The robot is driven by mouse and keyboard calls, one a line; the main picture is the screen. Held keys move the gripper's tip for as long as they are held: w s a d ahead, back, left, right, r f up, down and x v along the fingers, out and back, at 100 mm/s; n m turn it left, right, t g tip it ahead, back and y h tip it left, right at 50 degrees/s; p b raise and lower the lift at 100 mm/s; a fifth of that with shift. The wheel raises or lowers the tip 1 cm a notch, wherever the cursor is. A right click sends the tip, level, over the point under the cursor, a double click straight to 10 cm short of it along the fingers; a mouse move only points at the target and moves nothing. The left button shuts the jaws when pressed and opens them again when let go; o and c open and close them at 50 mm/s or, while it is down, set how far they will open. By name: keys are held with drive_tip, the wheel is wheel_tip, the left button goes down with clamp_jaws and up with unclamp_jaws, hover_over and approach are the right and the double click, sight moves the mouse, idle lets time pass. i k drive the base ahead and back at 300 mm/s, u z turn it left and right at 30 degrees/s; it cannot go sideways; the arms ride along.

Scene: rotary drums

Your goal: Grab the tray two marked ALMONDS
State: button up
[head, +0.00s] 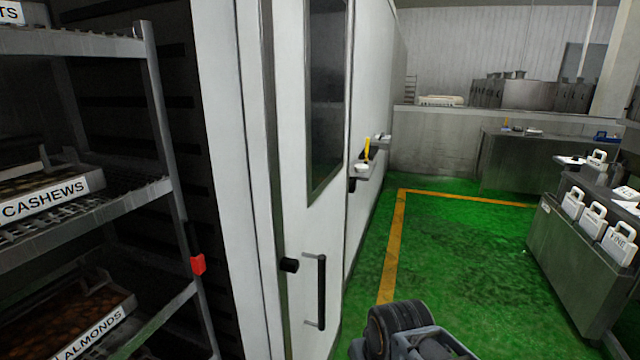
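A tray marked ALMONDS (92,336) sits on a lower shelf of the metal rack at the bottom left of the head view, cut off by the frame's bottom edge. It holds brown contents. Only this one ALMONDS tray shows. At the bottom centre a dark grey part of my arm shows, right of the white door and well apart from the tray. My gripper's fingertips are not in view.
A tray marked CASHEWS (45,200) sits on the shelf above. The rack's upright post (172,150) has a red piece. A white door (308,200) with a black handle stands right of the rack. Green floor (450,270) is clear before a metal counter (575,265).

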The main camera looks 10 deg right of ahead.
sight(61, 319)
drive_tip(key=u, duration=1.65)
